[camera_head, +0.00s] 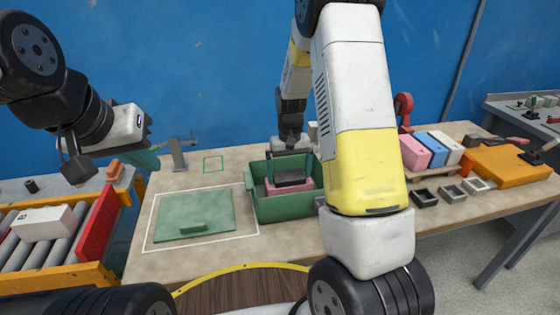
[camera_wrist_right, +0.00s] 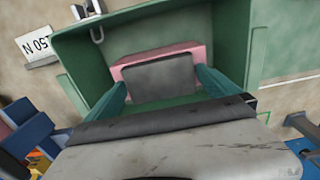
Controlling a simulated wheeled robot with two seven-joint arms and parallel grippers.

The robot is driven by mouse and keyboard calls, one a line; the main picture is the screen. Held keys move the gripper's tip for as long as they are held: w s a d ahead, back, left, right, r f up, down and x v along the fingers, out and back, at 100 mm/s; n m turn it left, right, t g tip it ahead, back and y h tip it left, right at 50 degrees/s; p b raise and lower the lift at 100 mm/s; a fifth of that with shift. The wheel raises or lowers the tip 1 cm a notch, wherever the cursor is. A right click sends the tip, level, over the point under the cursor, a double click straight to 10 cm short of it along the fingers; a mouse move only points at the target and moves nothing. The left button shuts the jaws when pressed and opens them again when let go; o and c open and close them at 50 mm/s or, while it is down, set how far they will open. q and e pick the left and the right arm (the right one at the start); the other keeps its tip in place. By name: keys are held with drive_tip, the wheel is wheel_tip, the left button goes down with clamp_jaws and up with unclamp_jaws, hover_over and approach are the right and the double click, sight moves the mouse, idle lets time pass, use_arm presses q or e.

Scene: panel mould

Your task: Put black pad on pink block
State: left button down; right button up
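The pink block (camera_head: 274,190) sits inside an open green box (camera_head: 262,210) on the table. It also shows in the right wrist view (camera_wrist_right: 189,51), largely covered by the black pad (camera_wrist_right: 160,78). My right gripper (camera_wrist_right: 162,82) points down into the box, its green fingers against opposite sides of the pad. In the head view the pad (camera_head: 290,178) lies over the block; whether it touches or hangs just above, I cannot tell. My left gripper (camera_head: 145,158) is raised at the left, away from the box; its finger gap is not clear.
A green lid-like panel (camera_head: 195,216) lies left of the box inside a white outline. Pink, blue and white blocks (camera_head: 432,149) stand at the right, near small black trays (camera_head: 425,197) and an orange case (camera_head: 510,165). A roller conveyor (camera_head: 45,240) is at the left.

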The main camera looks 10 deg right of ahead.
sight(289, 175)
drive_tip(key=shift+r, duration=0.1)
wheel_tip(289, 175, up, 12)
drive_tip(key=s+r+t+y, duration=0.2)
drive_tip(key=s+r+t, duration=0.1)
drive_tip(key=s+r, duration=0.9)
drive_tip(key=s+a+r+t, duration=0.1)
drive_tip(key=s+a+t, duration=0.1)
drive_tip(key=s, duration=1)
drive_tip(key=shift+s+t, duration=0.15)
drive_tip(key=shift+t, duration=0.45)
